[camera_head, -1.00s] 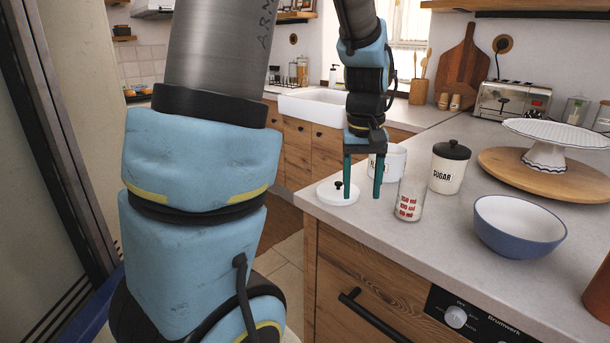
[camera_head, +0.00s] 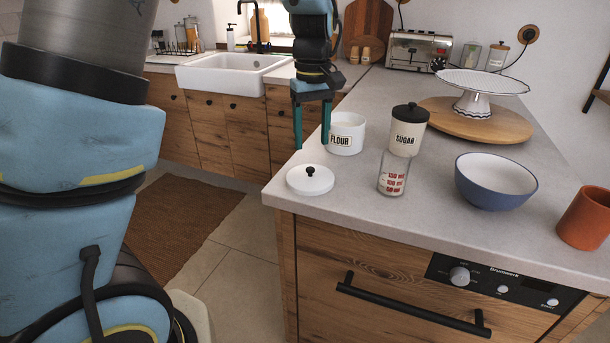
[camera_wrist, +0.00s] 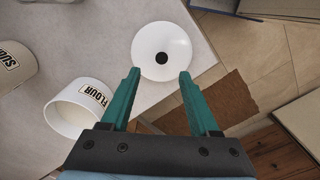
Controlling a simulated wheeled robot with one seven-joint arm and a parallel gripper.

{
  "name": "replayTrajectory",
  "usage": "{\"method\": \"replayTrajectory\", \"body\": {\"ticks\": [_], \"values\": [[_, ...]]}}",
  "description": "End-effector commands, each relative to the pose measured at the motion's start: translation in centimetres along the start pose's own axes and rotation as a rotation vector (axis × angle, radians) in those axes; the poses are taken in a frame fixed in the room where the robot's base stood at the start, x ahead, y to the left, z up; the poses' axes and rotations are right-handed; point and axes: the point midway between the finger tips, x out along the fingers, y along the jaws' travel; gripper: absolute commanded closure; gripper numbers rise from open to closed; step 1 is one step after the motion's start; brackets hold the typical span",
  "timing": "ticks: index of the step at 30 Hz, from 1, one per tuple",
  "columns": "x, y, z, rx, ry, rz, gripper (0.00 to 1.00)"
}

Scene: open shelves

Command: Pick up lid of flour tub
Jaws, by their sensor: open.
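The lid of the flour tub (camera_head: 310,180) is a white disc with a black knob, lying flat on the counter near its left front corner. In the wrist view the lid (camera_wrist: 150,60) lies beyond my fingertips, with its knob roughly midway between them. The white flour tub (camera_head: 346,137) stands behind the lid without a cover; it also shows at the lower left of the wrist view (camera_wrist: 70,118). My gripper (camera_head: 311,147) is open and empty, pointing down above the counter, with its fingertips apart from the lid. It also shows in the wrist view (camera_wrist: 158,73).
A sugar tub (camera_head: 407,135) with a black lid and a measuring glass (camera_head: 392,174) stand right of the flour tub. A blue bowl (camera_head: 495,184) and a terracotta pot (camera_head: 584,220) are farther right. The counter's edge is close to the lid.

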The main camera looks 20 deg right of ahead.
Motion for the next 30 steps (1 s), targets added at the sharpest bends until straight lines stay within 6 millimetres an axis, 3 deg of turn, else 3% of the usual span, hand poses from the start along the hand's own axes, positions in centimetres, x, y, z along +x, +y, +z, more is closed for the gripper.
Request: {"method": "replayTrajectory", "body": {"ticks": [10, 18, 27, 30], "values": [[3.1, -0.2, 0.0, -0.001, -0.002, -0.003, 0.38], [6.8, -0.4, 0.0, 0.0, 0.0, -0.001, 0.38], [7.4, -0.4, 0.0, 0.0, 0.002, 0.001, 0.38], [7.4, -0.4, 0.0, 0.0, 0.002, 0.001, 0.49]]}}
